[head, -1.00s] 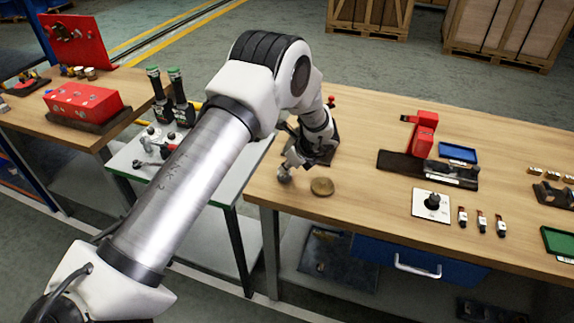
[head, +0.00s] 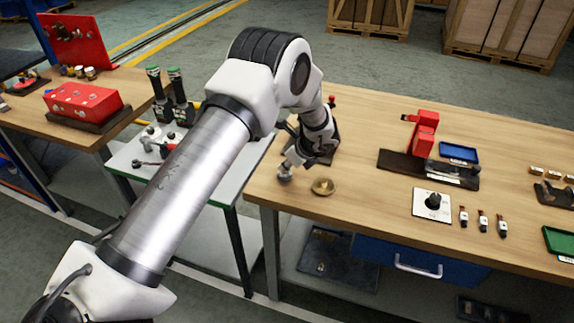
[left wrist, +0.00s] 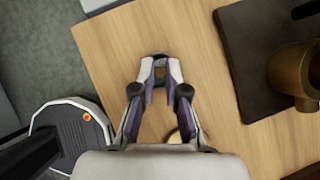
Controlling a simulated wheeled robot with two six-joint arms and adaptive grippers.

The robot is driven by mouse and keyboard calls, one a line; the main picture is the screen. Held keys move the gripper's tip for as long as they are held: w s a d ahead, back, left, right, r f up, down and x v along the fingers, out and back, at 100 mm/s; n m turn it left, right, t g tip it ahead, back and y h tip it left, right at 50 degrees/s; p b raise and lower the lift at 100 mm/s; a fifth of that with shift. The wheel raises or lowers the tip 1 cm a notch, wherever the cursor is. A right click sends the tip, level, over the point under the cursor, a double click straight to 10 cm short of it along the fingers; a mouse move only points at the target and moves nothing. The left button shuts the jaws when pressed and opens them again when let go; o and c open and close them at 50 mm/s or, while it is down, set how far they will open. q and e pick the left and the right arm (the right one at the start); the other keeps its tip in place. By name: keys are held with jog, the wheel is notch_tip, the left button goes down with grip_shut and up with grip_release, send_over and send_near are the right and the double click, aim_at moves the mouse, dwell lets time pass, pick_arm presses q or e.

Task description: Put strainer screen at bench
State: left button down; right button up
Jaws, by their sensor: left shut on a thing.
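My left gripper (head: 287,170) is low over the near left corner of the wooden bench (head: 375,130). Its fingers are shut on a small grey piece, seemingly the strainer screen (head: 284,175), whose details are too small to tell. In the left wrist view, my left gripper (left wrist: 160,68) points at bare wood, with only a small part of the held piece showing between the fingertips. I cannot tell whether the piece touches the bench. My right gripper is not in view.
A round brass dish (head: 323,187) lies just right of the gripper. A brass cylinder (left wrist: 292,75) stands on a dark plate (left wrist: 250,45), mostly hidden by my arm in the head view. A white plate with a black knob (head: 432,204) is farther right.

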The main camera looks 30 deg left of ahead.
pick_arm(q)
jog(key=shift+f+b, duration=0.3)
jog(key=shift+f, duration=0.05)
jog(key=c, duration=1.1)
grip_release()
jog(key=shift+r+p, duration=1.85)
jog(key=shift+r, duration=1.7)
